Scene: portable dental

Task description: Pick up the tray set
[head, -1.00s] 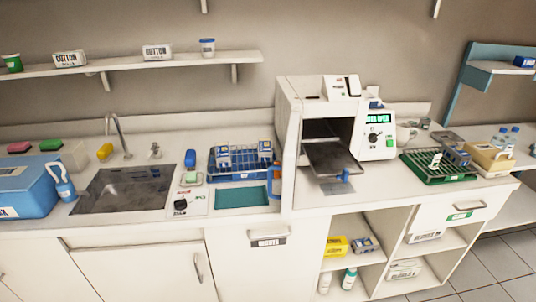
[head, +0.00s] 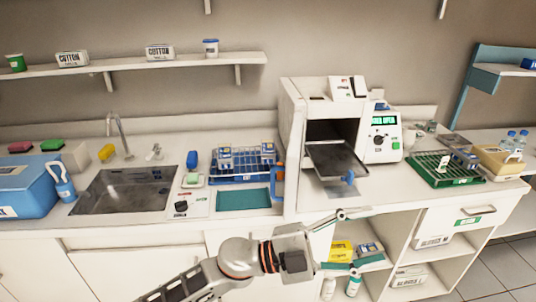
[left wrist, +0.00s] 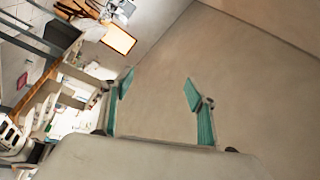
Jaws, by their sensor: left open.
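A blue wire rack (head: 240,178) stands on the counter left of the steriliser, with small blue-and-white packs (head: 224,159) in it. A green rack (head: 440,170) with a few packs (head: 464,158) lies on the counter to the right. A flat grey metal tray (head: 338,160) sticks out of the steriliser's opening. I cannot tell which of these is the tray set. My left gripper (head: 348,241) is open and empty, in front of the counter, below the steriliser. Its teal fingers stand apart in the left wrist view (left wrist: 158,92). My right gripper is not in view.
The white steriliser (head: 293,150) stands open. A sink (head: 122,190) and blue box (head: 28,185) are at left, a teal mat (head: 243,199) before the blue rack. A tan bin (head: 497,160) stands beyond the green rack. Open shelves (head: 400,262) lie below the counter.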

